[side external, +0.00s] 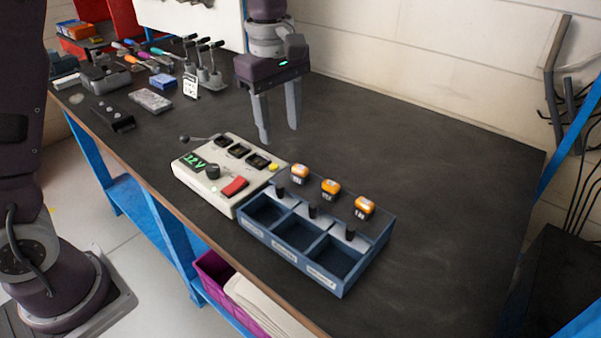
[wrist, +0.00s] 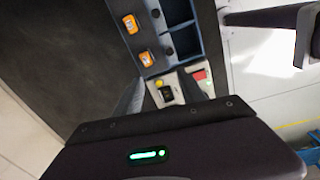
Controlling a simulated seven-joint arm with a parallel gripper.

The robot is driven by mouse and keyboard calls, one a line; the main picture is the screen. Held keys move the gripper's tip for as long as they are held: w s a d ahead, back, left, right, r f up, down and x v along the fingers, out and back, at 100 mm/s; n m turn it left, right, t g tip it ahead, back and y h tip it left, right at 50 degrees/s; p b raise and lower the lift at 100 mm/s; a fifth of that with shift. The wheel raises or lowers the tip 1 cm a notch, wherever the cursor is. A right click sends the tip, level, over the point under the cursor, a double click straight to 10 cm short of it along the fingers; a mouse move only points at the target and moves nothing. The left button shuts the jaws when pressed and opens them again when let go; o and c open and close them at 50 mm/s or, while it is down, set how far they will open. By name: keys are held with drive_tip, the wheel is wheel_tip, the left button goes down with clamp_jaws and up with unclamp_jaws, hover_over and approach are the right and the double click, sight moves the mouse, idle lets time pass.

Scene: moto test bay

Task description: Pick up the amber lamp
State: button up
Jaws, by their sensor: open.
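I cannot tell which of these is the amber lamp. My gripper (side external: 280,133) is open and empty, pointing down above the bench behind the test box, apart from all of them.
The blue tray (side external: 290,262) has three empty front compartments with black pegs behind them. The test box has a red switch (side external: 235,187) and a lever. Tools, small boxes and a stand (side external: 208,78) crowd the bench's far left. The bench (side external: 440,180) is clear at right.

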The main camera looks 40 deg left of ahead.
sight(300, 167)
drive_tip(key=w+f, duration=0.1)
drive_tip(key=w+f+n, duration=0.2)
drive_tip(key=shift+d+f+g, duration=0.3)
drive_tip(key=shift+d+g, duration=0.05)
drive_tip(key=shift+g, duration=0.05)
drive_tip(key=shift+n, duration=0.3)
drive_tip(key=f, duration=0.4)
drive_tip(key=d+f, duration=0.1)
drive_tip(key=f, duration=0.2)
drive_tip(key=shift+w, duration=0.2)
clamp_jaws()
